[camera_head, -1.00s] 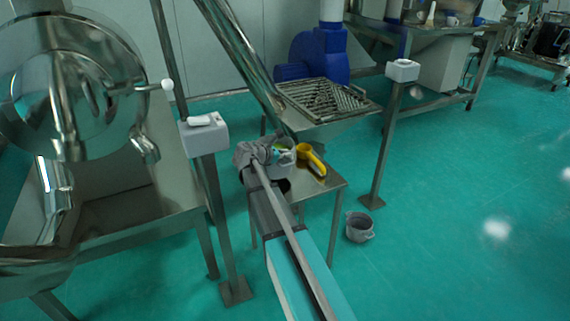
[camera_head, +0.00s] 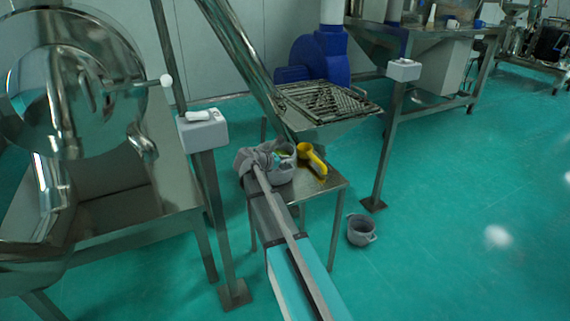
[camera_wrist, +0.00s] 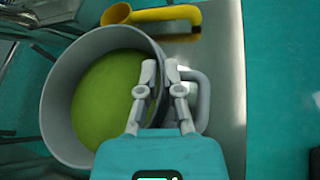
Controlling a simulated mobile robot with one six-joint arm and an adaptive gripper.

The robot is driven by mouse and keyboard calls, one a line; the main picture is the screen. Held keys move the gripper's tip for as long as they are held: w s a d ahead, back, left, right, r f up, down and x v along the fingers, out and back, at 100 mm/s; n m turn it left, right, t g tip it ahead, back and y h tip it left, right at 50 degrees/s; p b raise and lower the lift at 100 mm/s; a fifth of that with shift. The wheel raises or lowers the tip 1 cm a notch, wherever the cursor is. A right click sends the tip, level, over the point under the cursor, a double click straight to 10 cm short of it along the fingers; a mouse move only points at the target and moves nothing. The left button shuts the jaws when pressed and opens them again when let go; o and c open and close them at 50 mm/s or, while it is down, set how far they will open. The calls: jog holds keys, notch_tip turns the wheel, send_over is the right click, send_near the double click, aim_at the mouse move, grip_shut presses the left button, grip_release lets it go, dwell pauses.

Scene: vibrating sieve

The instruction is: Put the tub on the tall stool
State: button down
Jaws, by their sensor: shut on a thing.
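The tub (camera_head: 284,173) is a grey pot with a side handle and green contents. It is upright on or just above the steel top of the tall stool (camera_head: 322,186); I cannot tell whether it touches. In the wrist view the tub (camera_wrist: 58,100) is at the left, over the steel top (camera_wrist: 226,80). My gripper (camera_wrist: 159,66) is shut on the tub's wall by the handle, one finger inside and one outside. In the head view my gripper (camera_head: 262,155) partly hides the tub.
A yellow scoop (camera_head: 313,160) lies beside the tub on the same top; it also shows in the wrist view (camera_wrist: 160,14). A grey bucket (camera_head: 361,230) stands on the floor. Posts with white control boxes (camera_head: 202,130) (camera_head: 404,69) stand on both sides. The sieve tray (camera_head: 325,102) is behind.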

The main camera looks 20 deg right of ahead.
jog(key=shift+f, duration=0.1)
dwell(0.3)
jog(key=c, duration=0.8)
grip_release()
jog(key=shift+s+a+r+p, duration=0.2)
jog(key=shift+a+r+p, duration=0.1)
jog(key=shift+a+r, duration=0.1)
jog(key=p+v, duration=0.4)
jog(key=v, duration=0.7)
jog(key=shift+f, duration=0.1)
